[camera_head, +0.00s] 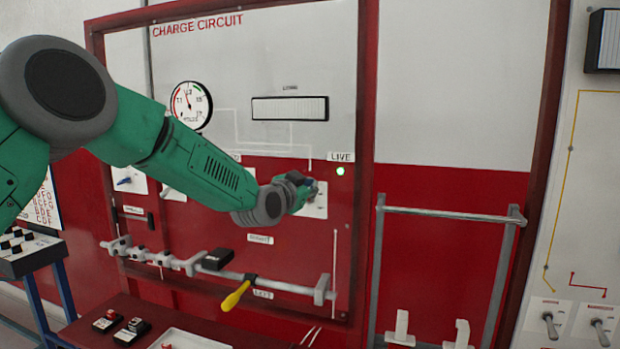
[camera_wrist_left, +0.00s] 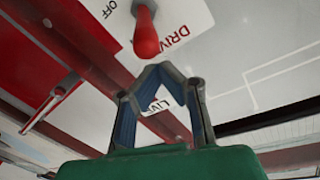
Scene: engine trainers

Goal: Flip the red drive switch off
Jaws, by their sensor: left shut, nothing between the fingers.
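The red drive switch lever (camera_wrist_left: 147,38) shows in the left wrist view on a white plate (camera_wrist_left: 185,14) lettered DRIVE and OFF. Its rounded red end points toward the camera. My left gripper (camera_wrist_left: 158,70) is shut and empty, its fingertips just below the lever's end in the picture; I cannot tell whether they touch. In the head view my left gripper (camera_head: 308,189) is in front of the white switch plate (camera_head: 319,209), below the LIVE label, and hides the red lever. My right gripper is in neither view.
A green lamp (camera_head: 340,171) glows under LIVE. Below my left gripper, a grey rail (camera_head: 285,289) with a yellow-handled lever (camera_head: 236,296) crosses the red panel. A grey handrail frame (camera_head: 450,214) stands to the right. Grey toggle switches (camera_head: 550,325) are at the far right.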

